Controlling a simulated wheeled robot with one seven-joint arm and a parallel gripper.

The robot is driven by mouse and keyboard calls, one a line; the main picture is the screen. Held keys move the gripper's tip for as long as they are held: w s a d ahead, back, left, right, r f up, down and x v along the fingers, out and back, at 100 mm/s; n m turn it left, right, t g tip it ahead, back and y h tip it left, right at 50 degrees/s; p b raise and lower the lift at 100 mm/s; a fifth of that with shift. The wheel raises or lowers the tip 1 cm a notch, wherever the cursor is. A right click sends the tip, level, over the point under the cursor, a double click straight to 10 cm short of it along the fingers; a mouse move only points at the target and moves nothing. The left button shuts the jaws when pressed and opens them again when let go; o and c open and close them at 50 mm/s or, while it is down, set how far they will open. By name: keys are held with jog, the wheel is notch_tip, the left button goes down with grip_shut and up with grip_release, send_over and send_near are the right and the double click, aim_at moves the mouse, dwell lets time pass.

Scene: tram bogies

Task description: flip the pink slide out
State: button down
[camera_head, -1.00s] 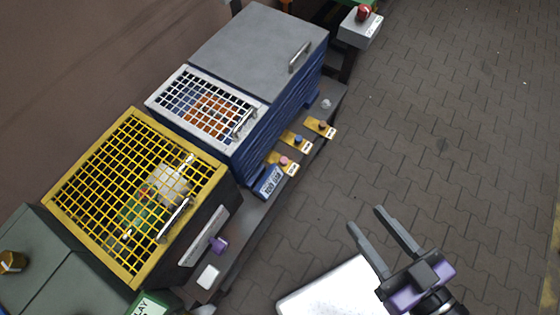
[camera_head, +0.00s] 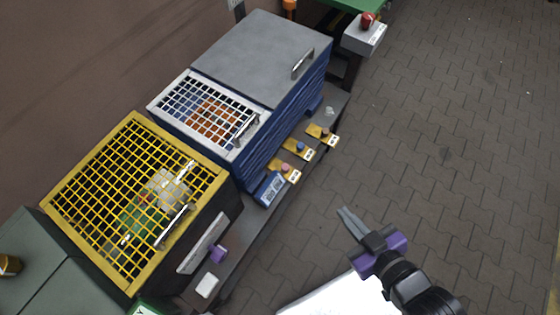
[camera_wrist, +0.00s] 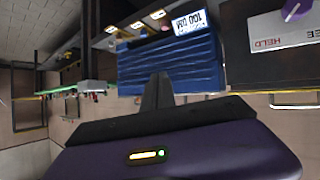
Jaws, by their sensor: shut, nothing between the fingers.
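The pink slide (camera_head: 290,174) is a small yellow plate with a pink knob, on the front ledge of the blue cabinet (camera_head: 291,124), just beyond the blue label box. It is the nearest of three such slides. In the wrist view the slide closest to the label, likely the pink one (camera_wrist: 156,14), shows at the top. My gripper (camera_head: 343,212) is shut and empty over the floor, right of and below the slides, clear of them. In the wrist view its closed fingers (camera_wrist: 158,82) point toward the blue cabinet.
A yellow mesh-topped box (camera_head: 215,178) with a purple knob (camera_head: 217,253) stands nearer. A grey box with a red button (camera_head: 364,36) is at the back. Paved floor lies open right.

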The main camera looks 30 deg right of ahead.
jog(key=w+d+f+n+g+b, duration=0.15)
jog(key=w+f+g, duration=0.25)
jog(key=w+f, duration=0.85)
jog(key=w+a+r+n+g+y, duration=0.1)
jog(key=w+g, duration=0.1)
jog(key=w, duration=0.4)
jog(key=w+a+n+g+y+b, duration=0.1)
jog(key=w+n+g, duration=0.1)
jog(key=w, duration=0.4)
jog(key=shift+w+a+r+g, duration=0.3)
jog(key=shift+a+r+g, duration=0.05)
jog(key=shift+r+g, duration=0.05)
jog(key=shift+f, duration=0.1)
send_over(276, 165)
jog(key=s, duration=0.2)
jog(key=f, duration=0.6)
jog(key=f+b, duration=0.1)
jog(key=f, duration=0.2)
jog(key=shift+w+d+f, duration=0.15)
jog(key=shift+w+d, duration=0.05)
jog(key=shift+d, duration=0.15)
